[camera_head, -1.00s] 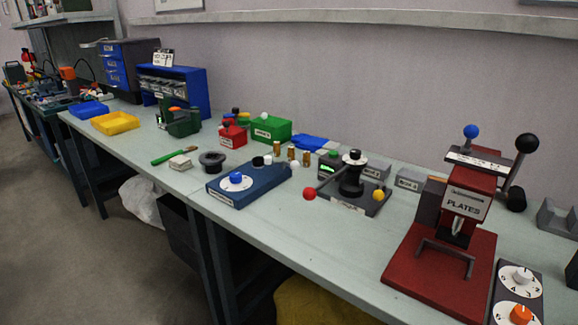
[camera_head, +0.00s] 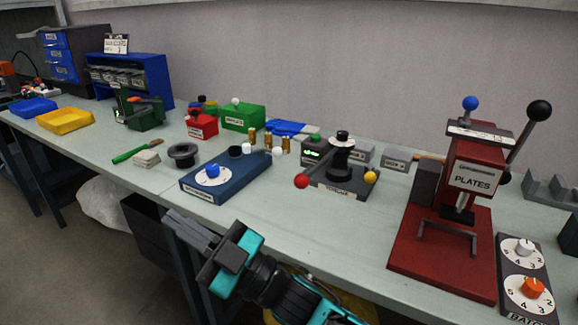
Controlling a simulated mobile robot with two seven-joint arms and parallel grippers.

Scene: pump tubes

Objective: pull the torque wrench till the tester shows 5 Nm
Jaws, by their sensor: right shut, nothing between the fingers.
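The torque tester (camera_head: 345,188) is a grey base with a black post, right of the bench's middle. The wrench appears to be the dark lever (camera_head: 319,167) on this post, its red ball end (camera_head: 302,181) pointing left toward the front edge. A yellow ball (camera_head: 370,178) sits at the base's right. A small box with a green-lit display (camera_head: 313,153) stands behind the lever; its reading is too small to make out. My right gripper (camera_head: 174,218), teal and black, is shut and empty at the bench's front edge, apart from the lever. My left gripper is out of view.
A blue box with a dial (camera_head: 235,178) lies left of the tester, with small brass and white pieces behind it. A red press (camera_head: 460,200) and a dial panel (camera_head: 525,275) stand to the right. The bench in front of the tester (camera_head: 310,225) is clear.

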